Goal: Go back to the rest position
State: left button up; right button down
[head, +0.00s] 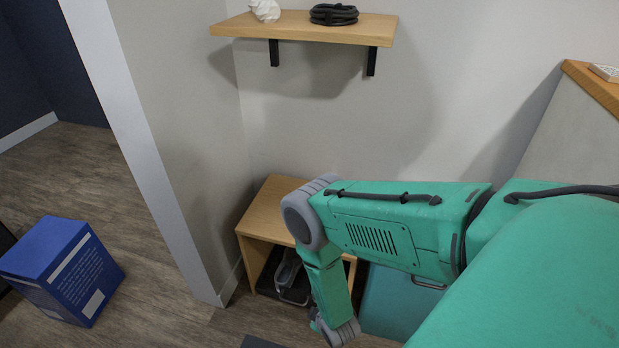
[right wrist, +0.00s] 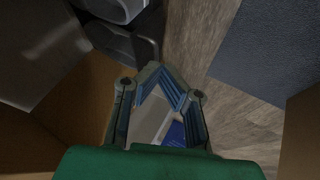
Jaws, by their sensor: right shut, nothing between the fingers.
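My right arm (head: 385,235) comes in from the right in the head view and bends down in front of a small wooden cabinet. Its gripper cannot be made out there. In the right wrist view my right gripper (right wrist: 160,72) has its blue-grey fingers meeting at the tips, with nothing held. A light grey and blue surface (right wrist: 155,118) shows through the gap between the fingers, apparently beyond them. My left gripper is not in view.
The open wooden cabinet (head: 262,209) stands against the wall, with grey shoe-like things (head: 289,274) inside. Above it a wall shelf (head: 300,27) holds a white ornament (head: 265,10) and a black coil (head: 334,14). A blue box (head: 62,270) stands on open floor at left.

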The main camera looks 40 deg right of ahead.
jog(key=s+a+r+m+g+y, duration=0.1)
jog(key=s+a+r+m+g, duration=0.2)
jog(key=s+r, duration=0.7)
jog(key=s+a+r+m+g+y, duration=0.1)
jog(key=s+a+r+g, duration=0.35)
jog(key=r, duration=0.85)
pick_arm(q)
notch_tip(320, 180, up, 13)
jog(key=p, duration=1.2)
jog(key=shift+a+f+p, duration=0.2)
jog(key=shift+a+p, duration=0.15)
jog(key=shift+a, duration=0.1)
pick_arm(e)
notch_tip(320, 180, up, 13)
jog(key=s+t, duration=0.1)
jog(key=s, duration=0.1)
jog(key=shift+s+r, duration=0.15)
jog(key=shift+s, duration=0.1)
